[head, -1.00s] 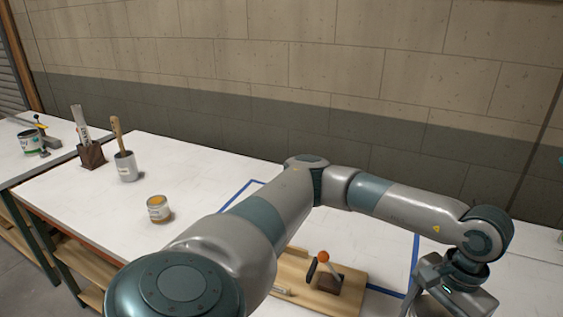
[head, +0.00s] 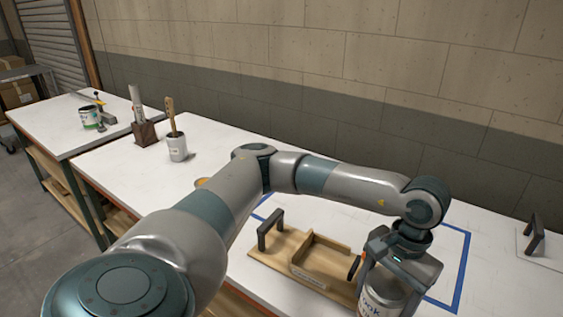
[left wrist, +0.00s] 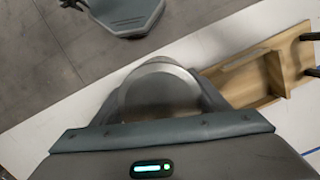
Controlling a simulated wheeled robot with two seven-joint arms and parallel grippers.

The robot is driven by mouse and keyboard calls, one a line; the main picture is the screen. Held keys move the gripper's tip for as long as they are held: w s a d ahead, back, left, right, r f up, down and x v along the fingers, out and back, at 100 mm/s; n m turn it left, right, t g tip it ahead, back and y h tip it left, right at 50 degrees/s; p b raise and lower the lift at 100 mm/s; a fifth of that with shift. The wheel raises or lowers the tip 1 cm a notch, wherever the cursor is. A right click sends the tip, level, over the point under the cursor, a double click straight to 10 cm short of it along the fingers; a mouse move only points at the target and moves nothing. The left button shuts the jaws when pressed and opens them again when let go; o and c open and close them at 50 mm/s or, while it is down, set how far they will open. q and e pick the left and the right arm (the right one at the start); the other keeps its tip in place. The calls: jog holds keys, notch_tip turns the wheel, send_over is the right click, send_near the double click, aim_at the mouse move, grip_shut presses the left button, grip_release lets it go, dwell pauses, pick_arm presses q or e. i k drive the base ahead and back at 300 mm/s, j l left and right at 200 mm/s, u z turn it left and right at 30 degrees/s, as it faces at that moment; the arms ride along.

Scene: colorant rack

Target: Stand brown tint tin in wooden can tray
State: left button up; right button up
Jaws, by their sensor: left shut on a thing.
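My left gripper (head: 396,262) is shut on a tin (head: 382,293) with a silver lid and a pale label ending in "oak", taken here as the brown tint tin. It hangs roughly upright at the bottom of the head view, its lower part cut off. Its round top (left wrist: 160,92) sits between the fingers in the left wrist view. The wooden can tray (head: 268,256), with a raised wooden inner part and a dark handle, lies left of the tin. It also shows at the right in the left wrist view (left wrist: 262,78). My right gripper is out of view.
Blue tape (head: 466,262) outlines an area around the tray on the white table. A white brush pot (head: 177,148) and dark block (head: 145,134) stand far left. A dark handle (head: 534,235) stands at right.

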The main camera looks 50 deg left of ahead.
aim_at(318, 262)
jog(key=u, duration=0.75)
jog(key=k+l, duration=0.15)
jog(key=l, duration=0.2)
jog(key=k+l, duration=0.15)
jog(key=l, duration=0.25)
jog(key=i, duration=0.5)
